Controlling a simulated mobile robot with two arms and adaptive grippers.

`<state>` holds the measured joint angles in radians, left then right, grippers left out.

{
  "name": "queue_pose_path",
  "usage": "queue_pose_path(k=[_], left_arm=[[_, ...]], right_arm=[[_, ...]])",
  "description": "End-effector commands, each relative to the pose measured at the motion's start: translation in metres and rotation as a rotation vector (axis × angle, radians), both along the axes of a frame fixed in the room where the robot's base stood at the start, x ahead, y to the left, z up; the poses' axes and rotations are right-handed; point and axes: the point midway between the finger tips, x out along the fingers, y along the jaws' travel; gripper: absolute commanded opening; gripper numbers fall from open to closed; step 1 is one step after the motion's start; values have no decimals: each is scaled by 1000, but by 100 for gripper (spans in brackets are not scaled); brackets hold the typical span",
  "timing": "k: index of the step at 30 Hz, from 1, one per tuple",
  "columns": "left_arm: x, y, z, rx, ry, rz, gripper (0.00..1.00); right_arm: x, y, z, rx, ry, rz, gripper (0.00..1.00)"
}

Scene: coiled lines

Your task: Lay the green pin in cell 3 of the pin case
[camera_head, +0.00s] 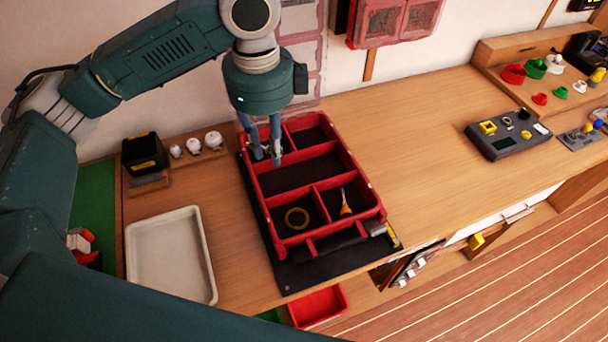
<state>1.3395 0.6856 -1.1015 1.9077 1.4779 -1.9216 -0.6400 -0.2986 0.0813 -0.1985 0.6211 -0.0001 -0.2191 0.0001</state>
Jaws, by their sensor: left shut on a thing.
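A red compartmented case (371,196), which seems to be the pin case, lies on a dark mat on the wooden bench. My left gripper (265,155) points down at the case's far left compartment, with its fingers close together. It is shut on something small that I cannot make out. No green pin shows clearly anywhere. A yellowish ring (297,217) lies in a nearer left compartment, and a small orange-and-white piece (345,205) lies in the one to its right. The wide middle compartment looks empty. I cannot read any cell numbers. My right gripper is not in view.
A white tray (212,270) stands left of the case. A black box (143,152) and white knobs (194,145) stand behind it. A grey control box (508,134) stands at right. A red bin (318,307) sits below the front edge. Bench right of the case is clear.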

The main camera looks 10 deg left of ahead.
Motion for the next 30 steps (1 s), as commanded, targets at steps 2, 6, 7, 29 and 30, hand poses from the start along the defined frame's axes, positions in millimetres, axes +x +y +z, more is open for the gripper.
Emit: queue_pose_path(k=[2,6,7,29,30], left_arm=[[7,-4,6,1,0,-151,0],[18,-9,14,8,1,-425,0],[20,-10,16,10,2,-484,0],[58,-33,51,20,17,-1719,0],[58,-34,52,20,18,-1744,0]], right_arm=[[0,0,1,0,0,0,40],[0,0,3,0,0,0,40],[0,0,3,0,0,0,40],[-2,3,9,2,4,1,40],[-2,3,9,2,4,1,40]])
